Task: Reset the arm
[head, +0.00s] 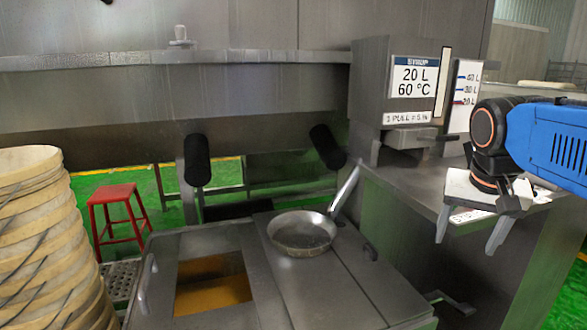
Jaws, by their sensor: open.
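My arm comes in from the right edge with a blue link and dark joints. My gripper (467,238) hangs at its end, with a white body and two grey fingers spread wide apart. It is open, and nothing shows between the fingers. It appears in front of the right-hand metal counter (400,190); I cannot tell its exact distance from the counter.
A metal pan (302,232) rests on a lidded metal unit with an opening showing amber content (212,284). A dispenser (385,85) labelled 20 L 60 °C stands on the counter. Stacked wooden tubs (40,240) and a red stool (118,213) are left.

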